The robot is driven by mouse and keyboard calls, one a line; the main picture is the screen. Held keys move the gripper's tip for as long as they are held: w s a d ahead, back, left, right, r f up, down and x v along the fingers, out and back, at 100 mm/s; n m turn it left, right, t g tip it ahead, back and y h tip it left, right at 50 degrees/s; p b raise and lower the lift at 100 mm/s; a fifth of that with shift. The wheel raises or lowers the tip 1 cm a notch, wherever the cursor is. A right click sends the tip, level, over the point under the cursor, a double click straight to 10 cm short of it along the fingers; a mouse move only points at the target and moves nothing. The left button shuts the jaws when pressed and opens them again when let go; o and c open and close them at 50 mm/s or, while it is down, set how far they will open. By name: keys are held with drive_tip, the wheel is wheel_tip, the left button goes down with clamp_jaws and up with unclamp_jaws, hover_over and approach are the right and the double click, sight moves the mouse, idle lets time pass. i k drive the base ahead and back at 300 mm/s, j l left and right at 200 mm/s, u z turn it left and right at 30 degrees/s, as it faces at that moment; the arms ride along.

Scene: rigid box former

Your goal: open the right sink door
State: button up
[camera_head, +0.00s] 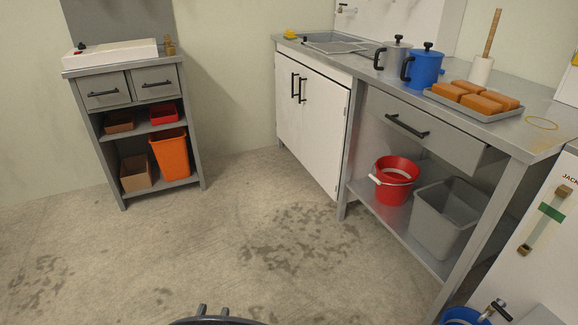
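The sink cabinet has two white doors side by side under the counter. The right sink door (322,130) looks shut and flush with its frame. Its dark upright bar handle (302,90) is near its left edge. The left sink door (286,105) also looks shut, with its own dark handle (293,84) close beside the other. The sink (335,45) is set in the counter above. I cannot make out my gripper in this view, and nothing touches either door.
Open floor (240,220) lies before the doors. To their right, a shelf holds a red bucket (397,182) and grey bin (445,218) below a drawer (415,128). Pots (425,70) stand above. A small shelf unit (125,92) is left. A dark rounded edge shows at the bottom.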

sight(325, 103)
drive_tip(key=i+j+u, duration=0.25)
drive_tip(key=i, duration=0.25)
drive_tip(key=i+j+u, duration=0.25)
drive_tip(key=i, duration=0.3)
drive_tip(key=i+j+u, duration=0.25)
drive_tip(key=i, duration=0.3)
drive_tip(key=i+l+z, duration=0.1)
drive_tip(key=i+z, duration=0.35)
drive_tip(key=i+j+z, duration=0.1)
drive_tip(key=i+z, duration=0.4)
drive_tip(key=i+j+z, duration=0.25)
drive_tip(key=i+z, duration=0.2)
drive_tip(key=i+j+z, duration=0.1)
drive_tip(key=i+z, duration=0.35)
drive_tip(key=i+j+z, duration=0.15)
drive_tip(key=z, duration=0.25)
drive_tip(key=i, duration=0.05)
